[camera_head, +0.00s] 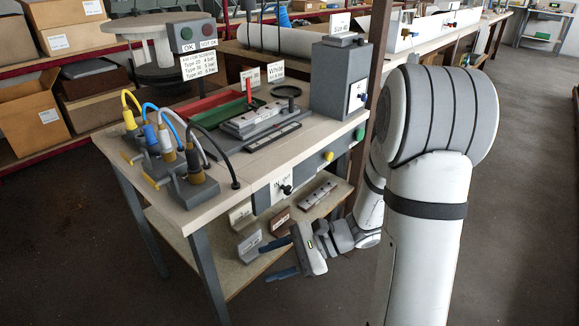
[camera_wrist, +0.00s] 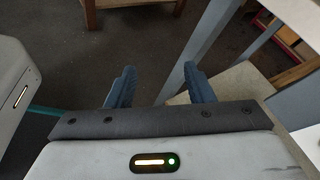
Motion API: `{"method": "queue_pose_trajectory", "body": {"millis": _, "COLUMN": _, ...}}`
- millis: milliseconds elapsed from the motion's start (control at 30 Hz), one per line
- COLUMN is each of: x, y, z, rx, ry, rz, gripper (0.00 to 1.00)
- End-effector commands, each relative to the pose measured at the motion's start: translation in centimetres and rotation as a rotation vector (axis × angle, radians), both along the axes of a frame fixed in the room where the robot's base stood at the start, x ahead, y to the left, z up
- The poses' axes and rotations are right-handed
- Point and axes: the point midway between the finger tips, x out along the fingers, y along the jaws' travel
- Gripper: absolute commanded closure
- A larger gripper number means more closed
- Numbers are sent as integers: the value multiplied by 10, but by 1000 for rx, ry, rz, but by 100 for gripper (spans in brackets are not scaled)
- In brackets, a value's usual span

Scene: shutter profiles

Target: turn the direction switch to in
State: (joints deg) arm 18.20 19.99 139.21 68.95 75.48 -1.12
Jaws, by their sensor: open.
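The direction switch (camera_head: 286,189) is a small black knob on a white plate marked with letters, on the front edge of the workbench. Which way it points is too small to tell. My gripper (camera_head: 264,263) is in front of the bench, below the switch and near the lower shelf, apart from the switch. Its two blue fingers point left and are spread, with nothing between them. In the wrist view the open fingers (camera_wrist: 159,72) point toward the floor and a bench leg. The switch does not show in that view.
A yellow button (camera_head: 328,156) and a green button (camera_head: 358,133) sit to the right on the same front edge. The lower shelf (camera_head: 225,262) holds several small labelled blocks. Bench legs (camera_head: 207,275) flank the shelf.

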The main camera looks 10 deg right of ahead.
Motion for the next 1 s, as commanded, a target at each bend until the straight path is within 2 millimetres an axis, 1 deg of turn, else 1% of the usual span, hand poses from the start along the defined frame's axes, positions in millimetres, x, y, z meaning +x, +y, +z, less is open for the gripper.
{"method": "queue_pose_trajectory", "body": {"millis": 33, "x": 21, "y": -10, "z": 21, "rx": 90, "ry": 50, "rz": -125, "gripper": 52}}
{"method": "queue_pose_trajectory", "body": {"millis": 100, "x": 48, "y": -27, "z": 29, "rx": 204, "ry": 96, "rz": -295, "gripper": 52}}
{"method": "queue_pose_trajectory", "body": {"millis": 167, "x": 69, "y": -45, "z": 33, "rx": 286, "ry": 124, "rz": -433, "gripper": 52}}
{"method": "queue_pose_trajectory", "body": {"millis": 200, "x": 81, "y": -58, "z": 34, "rx": 334, "ry": 138, "rz": -520, "gripper": 52}}
{"method": "queue_pose_trajectory", "body": {"millis": 300, "x": 103, "y": -90, "z": 31, "rx": 426, "ry": 157, "rz": -703, "gripper": 52}}
{"method": "queue_pose_trajectory", "body": {"millis": 400, "x": 114, "y": -115, "z": 26, "rx": 481, "ry": 165, "rz": -831, "gripper": 52}}
{"method": "queue_pose_trajectory", "body": {"millis": 500, "x": 120, "y": -129, "z": 22, "rx": 509, "ry": 166, "rz": -901, "gripper": 52}}
{"method": "queue_pose_trajectory", "body": {"millis": 567, "x": 124, "y": -131, "z": 20, "rx": 516, "ry": 165, "rz": -920, "gripper": 52}}
{"method": "queue_pose_trajectory", "body": {"millis": 633, "x": 129, "y": -129, "z": 19, "rx": 518, "ry": 164, "rz": -928, "gripper": 52}}
{"method": "queue_pose_trajectory", "body": {"millis": 1000, "x": 174, "y": -96, "z": 18, "rx": 517, "ry": 162, "rz": -924, "gripper": 52}}
